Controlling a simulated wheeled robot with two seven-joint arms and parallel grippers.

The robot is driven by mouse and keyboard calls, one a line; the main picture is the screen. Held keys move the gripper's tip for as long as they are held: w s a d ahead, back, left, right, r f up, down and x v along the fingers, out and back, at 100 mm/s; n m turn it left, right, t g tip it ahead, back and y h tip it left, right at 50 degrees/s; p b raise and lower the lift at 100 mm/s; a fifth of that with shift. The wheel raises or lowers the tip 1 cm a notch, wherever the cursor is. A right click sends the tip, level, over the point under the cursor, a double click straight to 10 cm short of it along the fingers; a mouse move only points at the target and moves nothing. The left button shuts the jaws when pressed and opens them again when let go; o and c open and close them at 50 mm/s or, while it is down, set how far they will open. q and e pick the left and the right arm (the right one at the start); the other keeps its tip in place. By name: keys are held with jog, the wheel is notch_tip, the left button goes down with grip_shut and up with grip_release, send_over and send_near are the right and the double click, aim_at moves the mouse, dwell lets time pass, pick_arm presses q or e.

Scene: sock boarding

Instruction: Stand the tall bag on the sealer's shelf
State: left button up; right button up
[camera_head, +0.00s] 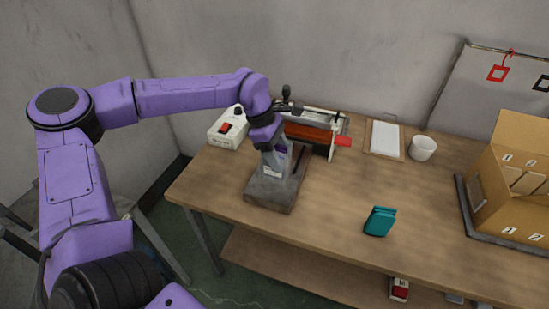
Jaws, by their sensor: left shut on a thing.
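My left arm reaches in from the left, and its gripper (277,148) points down over the sealer's grey shelf (266,196). It is shut on the tall bag (272,166), a small greyish, clear-looking bag with a pale label. The bag is upright and mostly hidden by the gripper. Its lower end is at the shelf; I cannot tell whether it touches. The sealer (310,132), with an orange-red bar and a red tab, stands just behind and to the right. My right gripper is not in view.
A white box with a red switch (228,128) stands left of the sealer. A teal folded item (380,220) lies near the table's front edge. A white pad (384,137), a white cup (422,148) and an open cardboard box (505,205) are to the right. The table's middle is clear.

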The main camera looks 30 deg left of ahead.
pick_arm(q)
jog(key=f, duration=0.1)
jog(key=a+f+p, duration=0.1)
jog(key=f, duration=0.1)
jog(key=w+a+f, duration=0.1)
jog(key=f, duration=0.1)
jog(key=shift+w+a+f, duration=0.1)
jog(key=shift+a+f, duration=0.1)
jog(key=shift+f, duration=0.45)
jog(key=shift+f, duration=0.2)
jog(key=o, duration=1)
jog(key=shift+r, duration=0.3)
jog(key=shift+a+r, duration=0.1)
jog(key=shift+r, duration=0.2)
jog(key=b+v, duration=0.1)
jog(key=v, duration=1)
jog(key=shift+r+b, duration=0.1)
jog(key=shift+b, duration=0.2)
